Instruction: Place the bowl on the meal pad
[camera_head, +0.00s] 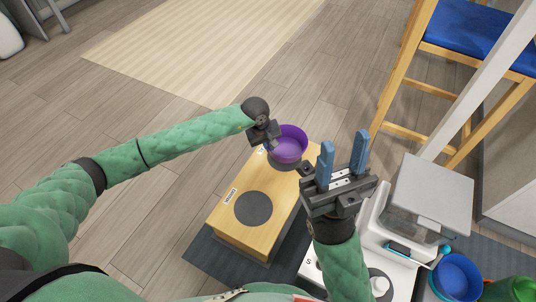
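A purple bowl (292,145) is upright over the far end of a wooden stand (225,222). A round dark grey pad (253,209) lies bare on the stand's near half, beside a small white label. A second dark round pad shows partly under the bowl, which hides most of it. My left gripper (271,143) is at the bowl's left rim and appears shut on it. I cannot tell whether the bowl touches the stand. My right gripper (343,160) is open and empty, its blue fingers apart, to the right of the stand.
A blue bowl (458,276) and a green container (510,290) are at the lower right. A wooden chair with a blue seat (480,30) is at the upper right. A beige rug (200,50) lies on open floor.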

